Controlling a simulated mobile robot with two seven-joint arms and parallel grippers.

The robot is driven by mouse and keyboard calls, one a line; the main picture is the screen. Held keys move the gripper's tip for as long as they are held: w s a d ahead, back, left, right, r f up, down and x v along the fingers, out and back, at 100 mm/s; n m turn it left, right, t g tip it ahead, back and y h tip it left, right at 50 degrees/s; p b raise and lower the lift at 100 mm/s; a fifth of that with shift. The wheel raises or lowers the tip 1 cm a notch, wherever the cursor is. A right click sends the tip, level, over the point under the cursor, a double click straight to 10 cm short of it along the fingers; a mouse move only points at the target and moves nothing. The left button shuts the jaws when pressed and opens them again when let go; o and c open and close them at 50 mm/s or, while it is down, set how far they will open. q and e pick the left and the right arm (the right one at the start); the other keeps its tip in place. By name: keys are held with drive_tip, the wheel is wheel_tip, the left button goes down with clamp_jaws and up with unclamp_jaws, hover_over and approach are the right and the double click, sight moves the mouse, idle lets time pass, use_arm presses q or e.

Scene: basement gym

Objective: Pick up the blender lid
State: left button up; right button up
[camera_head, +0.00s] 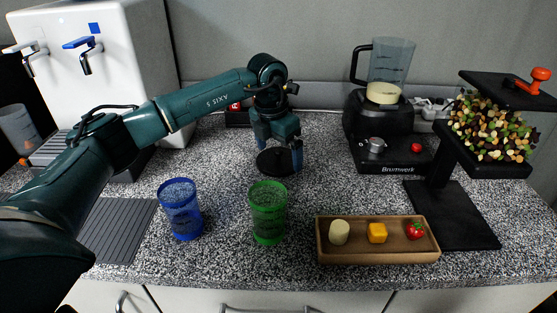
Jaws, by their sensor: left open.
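The blender lid (274,163) is a dark, round, flat disc lying on the speckled counter near the middle. My left gripper (279,160) points down over it, fingers apart at its edges; whether they touch it I cannot tell. The blender (384,130) stands at the back right, with a black base and a clear jug (391,62) holding something pale, its top uncovered. My right gripper does not show.
A blue cup (181,210) and a green cup (268,212) stand in front of the lid. A wooden tray (375,258) with small foods is at the front right. A black dispenser stand (452,215) stands far right, a white water dispenser (130,50) back left.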

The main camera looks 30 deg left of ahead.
use_arm(q)
drive_tip(key=shift+f, duration=0.25)
drive_tip(key=shift+c, duration=0.4)
drive_tip(key=c, duration=0.5)
drive_tip(key=shift+r, duration=0.1)
drive_tip(key=shift+c, duration=0.2)
